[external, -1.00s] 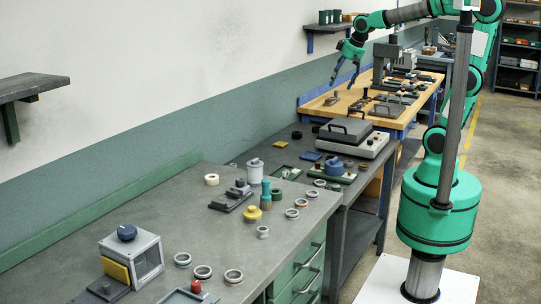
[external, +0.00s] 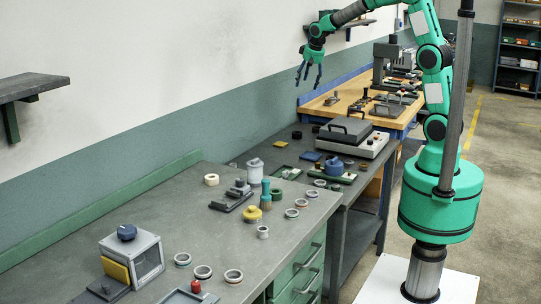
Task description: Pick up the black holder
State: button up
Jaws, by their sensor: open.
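I cannot tell for certain which dark piece is the black holder. A dark fixture with grey parts on it (external: 230,201) lies on the near grey bench. Several small black fixtures (external: 386,109) stand on the wooden-topped bench farther back, too small to make out well. My gripper (external: 308,84) hangs in the air with its fingers pointing down and spread apart. It is empty and clear of every bench top, in front of the wall in the picture.
The middle bench holds a dark-lidded device (external: 350,135) and a blue round part (external: 334,165). A wall shelf (external: 30,86) juts out at left.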

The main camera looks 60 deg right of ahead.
jog(key=w+d+f+m+p, duration=0.1)
jog(key=w+d+f, duration=0.3)
jog(key=d+f, duration=0.2)
jog(key=w+d+f+m+g+p, duration=0.1)
jog(key=w+d+f+p, duration=0.1)
jog(key=w+d+f, duration=0.2)
jog(key=w+d+f+m+p, duration=0.1)
jog(key=w+d+f, duration=0.3)
jog(key=d+f, duration=0.4)
jog(key=x, duration=0.3)
jog(key=shift+f+p, duration=0.35)
jog(key=shift+s, duration=0.1)
send_over(297, 133)
jog(key=shift+s+a+f+b, duration=0.15)
jog(key=shift+s+f+b, duration=0.05)
jog(key=shift+f, duration=1.9)
jog(key=shift+s+a+f+b, duration=0.1)
jog(key=shift+s+f+b, duration=0.05)
jog(key=shift+f, duration=1.9)
jog(key=shift+f, duration=0.1)
jog(key=shift+s+b+x, duration=0.2)
jog(key=shift+b+x, duration=0.1)
jog(key=shift+x, duration=2.2)
jog(key=shift+c, duration=0.5)
jog(key=c, duration=1.1)
